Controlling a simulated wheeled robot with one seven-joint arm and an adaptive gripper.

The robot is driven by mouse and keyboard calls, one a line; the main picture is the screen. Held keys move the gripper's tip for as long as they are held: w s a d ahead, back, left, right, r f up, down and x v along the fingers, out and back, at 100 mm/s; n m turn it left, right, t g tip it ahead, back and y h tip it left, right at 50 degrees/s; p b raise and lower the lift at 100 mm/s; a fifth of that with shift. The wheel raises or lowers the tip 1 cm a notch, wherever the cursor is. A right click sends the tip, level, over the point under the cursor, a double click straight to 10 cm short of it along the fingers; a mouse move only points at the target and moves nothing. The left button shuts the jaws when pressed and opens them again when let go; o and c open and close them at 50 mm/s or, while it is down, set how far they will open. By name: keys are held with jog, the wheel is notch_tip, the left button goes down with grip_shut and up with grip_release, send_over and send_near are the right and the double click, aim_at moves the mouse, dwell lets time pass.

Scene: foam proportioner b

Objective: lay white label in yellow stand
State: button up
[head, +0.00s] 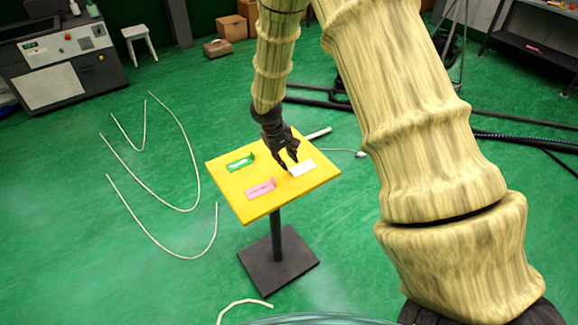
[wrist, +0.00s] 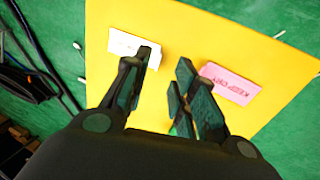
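The white label (head: 304,168) lies on the flat yellow top of the stand (head: 283,195), towards its right side. In the wrist view the white label (wrist: 125,42) is near the upper left of the yellow top (wrist: 200,30). My gripper (head: 289,167) points down over the stand, just left of the white label in the head view. In the wrist view my gripper (wrist: 162,75) has its fingers apart with bare yellow between them. The left fingertip overlaps the label's lower right corner in that picture; I cannot tell whether it touches.
A pink label (head: 260,188), reading KEEP DRY in the wrist view (wrist: 230,85), and a green label (head: 240,162) also lie on the top. Pale hoses (head: 140,165) lie on the green floor. Black bars (head: 325,103) lie behind the stand.

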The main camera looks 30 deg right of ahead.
jog(key=shift+v, duration=2.2)
